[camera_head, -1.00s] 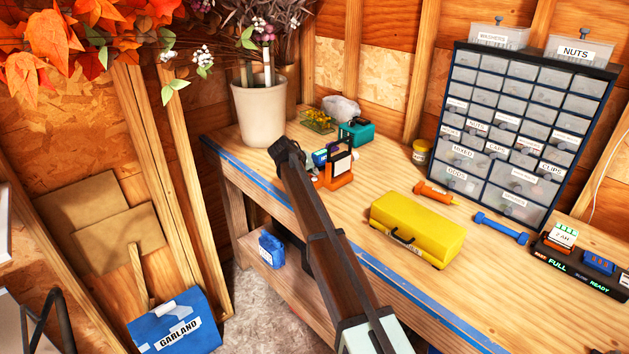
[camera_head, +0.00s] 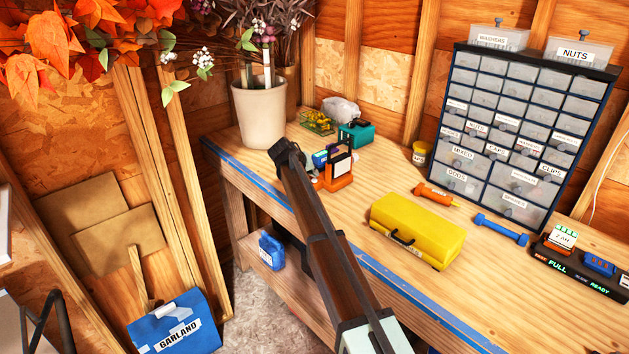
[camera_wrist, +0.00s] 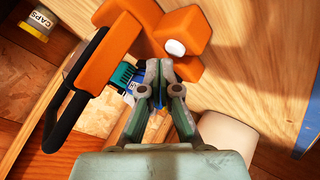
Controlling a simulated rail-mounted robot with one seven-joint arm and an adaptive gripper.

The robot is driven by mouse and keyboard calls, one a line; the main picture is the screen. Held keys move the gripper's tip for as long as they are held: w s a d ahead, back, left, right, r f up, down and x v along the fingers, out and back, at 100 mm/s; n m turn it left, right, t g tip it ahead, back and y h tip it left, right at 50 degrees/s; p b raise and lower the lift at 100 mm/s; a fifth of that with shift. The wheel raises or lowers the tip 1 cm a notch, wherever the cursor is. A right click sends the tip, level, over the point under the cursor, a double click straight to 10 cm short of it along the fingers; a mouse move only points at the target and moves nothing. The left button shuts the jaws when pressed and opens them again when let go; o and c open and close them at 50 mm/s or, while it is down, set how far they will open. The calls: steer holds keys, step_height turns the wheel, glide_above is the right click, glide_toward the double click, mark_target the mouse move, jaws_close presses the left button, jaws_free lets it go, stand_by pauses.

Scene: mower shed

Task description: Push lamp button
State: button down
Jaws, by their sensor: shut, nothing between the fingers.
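The orange lamp (camera_head: 339,172) with a dark upright frame stands on the workbench, just right of my arm's far end in the head view. In the wrist view its orange body (camera_wrist: 112,50) and dark handle (camera_wrist: 72,98) lie at the upper left. A round white button (camera_wrist: 175,47) sits on an orange block at the upper middle. My gripper (camera_wrist: 158,70) is shut and empty. Its fingertips appear just below the button in the wrist picture; I cannot tell whether they touch the lamp. In the head view my arm hides the gripper.
A yellow toolbox (camera_head: 417,229) and an orange tube (camera_head: 437,194) lie to the right on the bench. A teal box (camera_head: 355,134) is behind the lamp. A white pot (camera_head: 262,115) stands at the left. A drawer cabinet (camera_head: 478,217) stands at the back right.

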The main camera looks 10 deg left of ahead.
mark_target(313, 180)
steer(key=shift+f, duration=0.15)
steer(key=shift+f+b, duration=0.35)
steer(key=shift+b, duration=0.05)
stand_by(0.5)
steer(key=shift+r, duration=0.5)
steer(key=shift+r, duration=0.1)
steer(key=shift+r+p, duration=0.6)
steer(key=shift+r, duration=2.3)
stand_by(0.6)
